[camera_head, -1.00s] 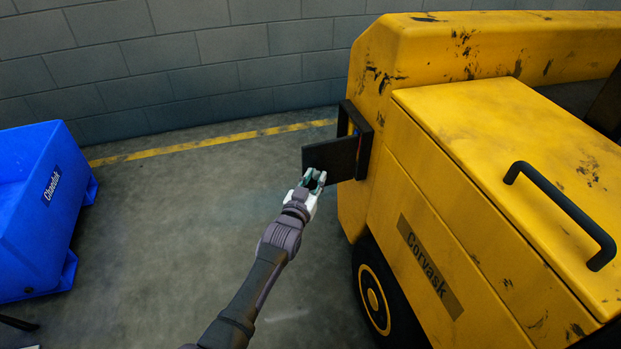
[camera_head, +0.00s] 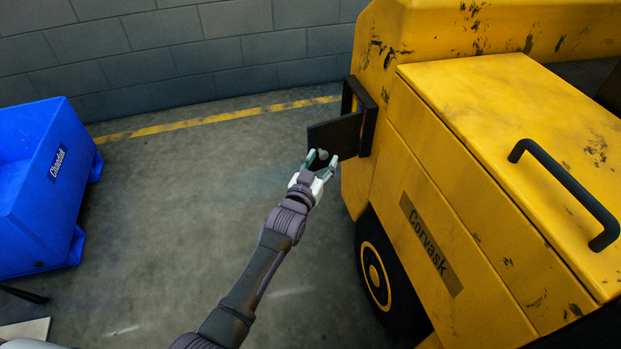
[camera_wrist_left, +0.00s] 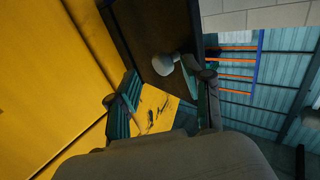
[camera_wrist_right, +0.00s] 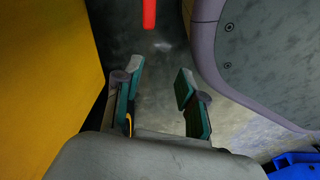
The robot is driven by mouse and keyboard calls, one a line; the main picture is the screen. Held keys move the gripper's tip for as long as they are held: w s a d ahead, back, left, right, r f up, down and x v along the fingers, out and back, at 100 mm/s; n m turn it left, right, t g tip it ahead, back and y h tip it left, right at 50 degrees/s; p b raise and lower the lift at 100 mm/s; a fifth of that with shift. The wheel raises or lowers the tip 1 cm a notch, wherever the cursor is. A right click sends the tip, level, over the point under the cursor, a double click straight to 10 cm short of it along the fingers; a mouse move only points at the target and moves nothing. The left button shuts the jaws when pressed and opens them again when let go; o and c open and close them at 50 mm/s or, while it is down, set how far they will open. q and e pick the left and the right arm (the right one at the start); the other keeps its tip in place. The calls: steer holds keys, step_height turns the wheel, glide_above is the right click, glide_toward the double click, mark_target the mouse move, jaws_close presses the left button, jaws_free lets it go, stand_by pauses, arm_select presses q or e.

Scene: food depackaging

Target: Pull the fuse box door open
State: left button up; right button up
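The fuse box door (camera_head: 335,134) is a dark flat panel that stands swung out from its dark frame (camera_head: 368,113) on the side of the yellow vehicle. A pale round knob (camera_wrist_left: 165,63) sticks out from the door (camera_wrist_left: 150,30); the knob also shows in the head view (camera_head: 323,155). My left gripper (camera_head: 318,163) is in front of the door. In the left wrist view its fingers (camera_wrist_left: 162,100) are spread, with the knob just beyond and nearer the right finger, not clamped. My right gripper (camera_wrist_right: 163,98) is open and empty, outside the head view.
The yellow vehicle (camera_head: 470,230) fills the right side, with a black handle (camera_head: 565,195) on its lid and a wheel (camera_head: 378,280) below. A blue bin (camera_head: 35,200) stands at the left. A block wall (camera_head: 200,55) is behind. The floor (camera_head: 190,210) between is clear.

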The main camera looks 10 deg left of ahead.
arm_select(q)
steer(key=v, duration=0.9)
steer(key=shift+a+f, duration=0.2)
steer(key=shift+a, duration=0.1)
steer(key=shift+s, duration=0.15)
